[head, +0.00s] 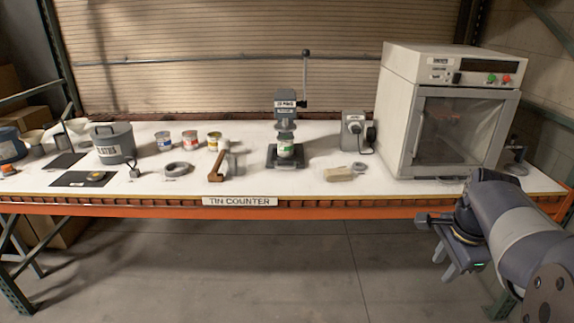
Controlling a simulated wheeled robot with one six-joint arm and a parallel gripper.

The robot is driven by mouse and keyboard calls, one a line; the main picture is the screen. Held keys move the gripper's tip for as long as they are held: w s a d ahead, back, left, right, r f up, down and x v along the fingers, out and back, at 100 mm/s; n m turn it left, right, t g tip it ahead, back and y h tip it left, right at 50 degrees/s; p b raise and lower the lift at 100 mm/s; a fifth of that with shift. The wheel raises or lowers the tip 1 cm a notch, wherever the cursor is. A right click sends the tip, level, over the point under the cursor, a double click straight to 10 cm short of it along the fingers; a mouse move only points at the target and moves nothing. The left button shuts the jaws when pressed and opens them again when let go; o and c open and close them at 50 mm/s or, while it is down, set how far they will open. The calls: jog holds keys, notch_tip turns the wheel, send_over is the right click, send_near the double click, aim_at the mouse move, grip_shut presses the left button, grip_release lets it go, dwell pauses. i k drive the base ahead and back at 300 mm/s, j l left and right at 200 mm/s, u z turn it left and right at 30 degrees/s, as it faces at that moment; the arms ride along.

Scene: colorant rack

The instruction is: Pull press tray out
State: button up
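The grey press (285,112) stands at the back middle of the counter, with its lever (306,75) pointing up. A small can with a green label (285,148) stands upright under the press head. The dark press tray (273,161) seems to lie under the can at the foot of the press; I cannot tell tray from base plate clearly. My gripper (444,263) is at the lower right, in front of the counter and below its edge, well away from the press. Its fingers look apart and empty.
A large white oven-like cabinet (398,110) stands on the counter at right. A tan block (339,174) and a brown-handled tool (217,168) lie beside the press front. Cans (191,140) and a grey pot (114,145) stand left. The orange counter edge (345,212) runs across.

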aim_at(294, 160)
jog(key=i+j, duration=0.9)
jog(key=i+j+u, duration=0.1)
jog(key=i+j, duration=0.75)
jog(key=i, duration=0.2)
